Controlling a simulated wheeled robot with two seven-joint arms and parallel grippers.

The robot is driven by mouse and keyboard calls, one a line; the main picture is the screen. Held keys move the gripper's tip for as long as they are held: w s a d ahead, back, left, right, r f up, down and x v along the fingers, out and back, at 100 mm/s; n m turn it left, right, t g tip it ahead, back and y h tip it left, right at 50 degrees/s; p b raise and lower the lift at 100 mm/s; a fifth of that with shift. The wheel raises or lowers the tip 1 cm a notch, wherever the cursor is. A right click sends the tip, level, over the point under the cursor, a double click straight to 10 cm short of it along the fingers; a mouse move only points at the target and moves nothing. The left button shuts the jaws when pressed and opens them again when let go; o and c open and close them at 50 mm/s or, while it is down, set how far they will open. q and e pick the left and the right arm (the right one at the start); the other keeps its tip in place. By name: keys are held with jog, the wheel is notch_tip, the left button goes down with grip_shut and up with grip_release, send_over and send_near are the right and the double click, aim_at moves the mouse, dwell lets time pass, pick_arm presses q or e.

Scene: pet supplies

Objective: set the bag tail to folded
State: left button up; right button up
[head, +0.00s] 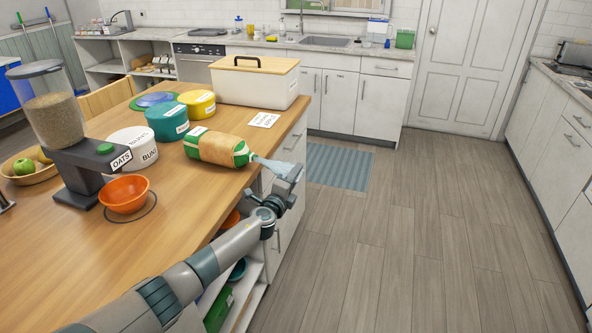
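A bread-like bag (218,150) with green and white ends lies on its side near the right edge of the wooden table. Its pale, see-through tail (268,164) sticks out straight to the right, past the table edge, and does not look folded. My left gripper (287,172) is at the tail's far end, just beyond the table edge. The tail overlaps the gripper in the picture. The fingers are too small and covered to show whether they are closed on it. My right gripper is not in view.
A BUNS tub (133,152), a teal tub (167,122) and a yellow tub (197,104) stand left of and behind the bag. A white bin with a wooden lid (254,82) stands behind, with a label card (264,120) before it. An OATS dispenser (72,130) and orange bowl (125,193) are at left.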

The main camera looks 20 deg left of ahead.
pick_arm(q)
jog(key=shift+r, duration=0.1)
grip_shut()
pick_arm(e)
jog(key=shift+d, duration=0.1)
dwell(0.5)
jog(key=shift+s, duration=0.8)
